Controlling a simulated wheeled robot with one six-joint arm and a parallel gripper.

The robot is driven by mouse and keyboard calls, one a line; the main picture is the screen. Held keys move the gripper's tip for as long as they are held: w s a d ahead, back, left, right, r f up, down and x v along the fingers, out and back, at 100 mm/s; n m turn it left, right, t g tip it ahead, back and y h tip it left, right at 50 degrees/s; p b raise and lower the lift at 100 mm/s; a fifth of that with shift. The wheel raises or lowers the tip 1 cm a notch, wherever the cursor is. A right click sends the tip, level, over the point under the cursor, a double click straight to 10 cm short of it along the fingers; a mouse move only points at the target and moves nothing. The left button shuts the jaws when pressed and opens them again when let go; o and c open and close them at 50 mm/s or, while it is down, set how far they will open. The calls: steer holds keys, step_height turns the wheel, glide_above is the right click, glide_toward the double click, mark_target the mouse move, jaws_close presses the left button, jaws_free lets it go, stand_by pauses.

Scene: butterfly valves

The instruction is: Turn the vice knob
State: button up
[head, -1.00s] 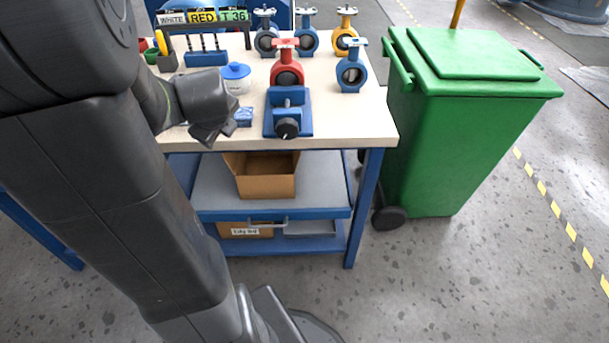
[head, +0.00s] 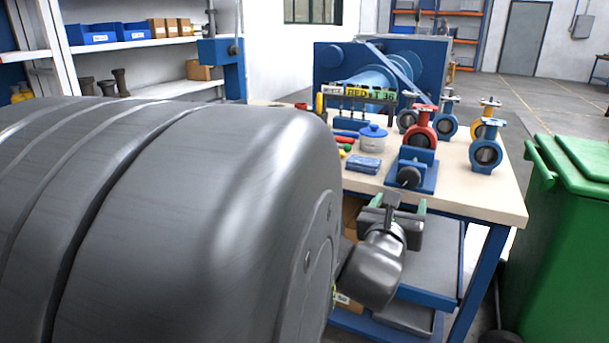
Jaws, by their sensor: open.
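The blue vice (head: 425,170) stands near the front edge of the workbench. Its black knob (head: 409,177) faces the front. The red butterfly valve (head: 420,130) stands upright at the vice; whether the vice clamps it I cannot tell. My gripper (head: 393,205) is just in front of the bench edge, below and slightly left of the knob and apart from it. Its two fingers, with green on them, are spread and nothing shows between them. My own arm fills the left of the head view.
Several butterfly valves, one a blue valve (head: 486,153), stand right of and behind the vice. A white tub with a blue lid (head: 373,132) and a blue block (head: 363,164) lie left. The green bin (head: 570,230) stands right of the workbench (head: 500,200).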

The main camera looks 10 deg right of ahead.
mark_target(408, 180)
steer(key=b+x, duration=0.1)
steer(key=x, duration=1)
steer(key=shift+w, duration=0.3)
steer(key=c, duration=1)
